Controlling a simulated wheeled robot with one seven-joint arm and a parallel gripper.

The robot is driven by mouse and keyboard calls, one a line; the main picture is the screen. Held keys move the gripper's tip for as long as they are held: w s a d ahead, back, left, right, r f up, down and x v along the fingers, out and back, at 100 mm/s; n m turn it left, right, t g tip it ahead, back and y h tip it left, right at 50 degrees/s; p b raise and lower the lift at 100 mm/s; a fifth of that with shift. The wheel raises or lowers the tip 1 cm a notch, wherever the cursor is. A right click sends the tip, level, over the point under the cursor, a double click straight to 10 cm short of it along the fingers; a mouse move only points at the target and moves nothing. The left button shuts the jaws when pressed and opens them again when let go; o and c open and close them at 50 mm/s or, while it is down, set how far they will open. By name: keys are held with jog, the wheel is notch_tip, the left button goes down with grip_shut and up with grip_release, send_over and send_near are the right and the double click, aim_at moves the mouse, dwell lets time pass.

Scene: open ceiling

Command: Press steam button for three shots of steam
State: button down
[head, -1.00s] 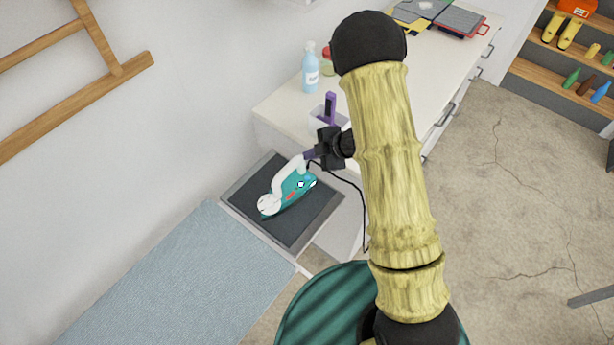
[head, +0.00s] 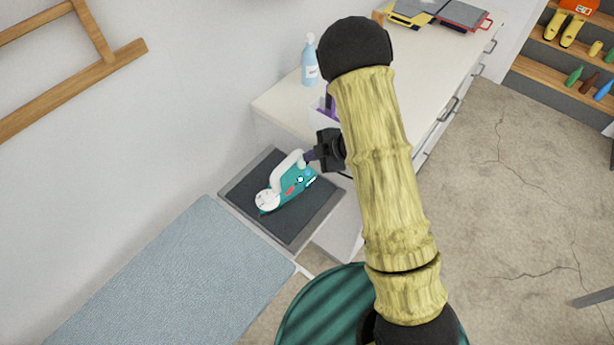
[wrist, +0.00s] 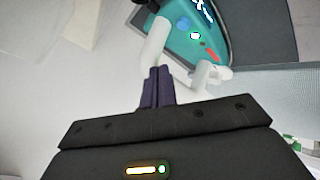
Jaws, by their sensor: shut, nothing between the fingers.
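A teal and white steam iron (head: 292,190) lies on a dark pad with a light frame (head: 308,225) beside the counter. Its white handle (head: 284,167) arches over the teal body. The iron also shows at the top of the wrist view (wrist: 190,45), with a blue spot, a white round part and a red mark. I cannot tell which part is the steam button. My gripper (head: 307,156) has its purple fingers shut and empty, at the counter-side end of the handle. In the wrist view the fingertips (wrist: 159,70) are close to the white handle; contact is unclear.
The white counter (head: 285,105) stands behind the iron, with a blue spray bottle (head: 310,65) and a holder (head: 318,112) partly hidden by my arm. A blue-grey ironing surface (head: 150,280) lies to the left. A wooden rack (head: 120,58) hangs on the wall.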

jog(key=shift+f+b, duration=1.3)
jog(key=shift+f, duration=0.9)
jog(key=shift+f, duration=0.4)
jog(key=shift+f+b, duration=0.45)
jog(key=shift+b, duration=0.1)
dwell(0.8)
jog(key=shift+r, duration=0.15)
jog(key=shift+r+p, duration=0.75)
jog(key=shift+r+p, duration=2.1)
jog(key=shift+r, duration=0.4)
dwell(0.6)
